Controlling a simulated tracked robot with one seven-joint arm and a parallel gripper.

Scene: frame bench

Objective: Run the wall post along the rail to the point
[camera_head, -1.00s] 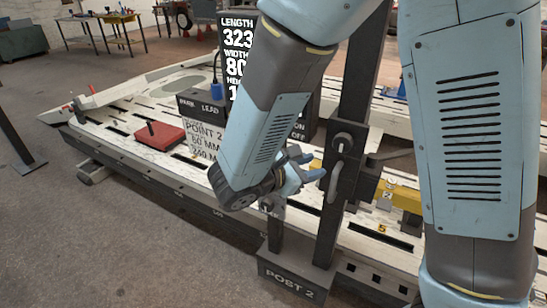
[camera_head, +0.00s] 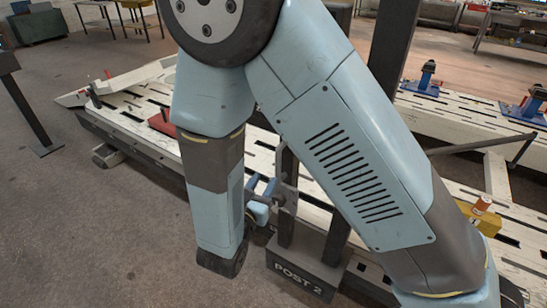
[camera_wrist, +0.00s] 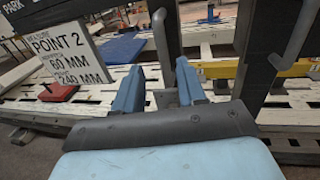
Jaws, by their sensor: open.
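The wall post (camera_head: 335,243) is a dark upright on a block marked POST 2 (camera_head: 303,277), at the near side of the bench. It also shows in the wrist view (camera_wrist: 252,60). A grey curved handle (camera_head: 284,187) is on its left side. My gripper (camera_head: 262,190) is open beside the handle. In the wrist view, the two blue fingers of my gripper (camera_wrist: 158,75) are spread, and the handle (camera_wrist: 160,42) appears between them. I cannot tell whether they touch it. A white sign (camera_wrist: 68,58) reads POINT 2, 60 MM, 240 MM. My arm hides much of the post.
The slotted white bench (camera_head: 135,105) runs behind the post. A red block (camera_head: 162,122) lies on it, and a yellow beam (camera_head: 482,217) is at the right. A dark stand (camera_head: 30,110) is on the floor at left. Open floor (camera_head: 90,220) lies at the near left.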

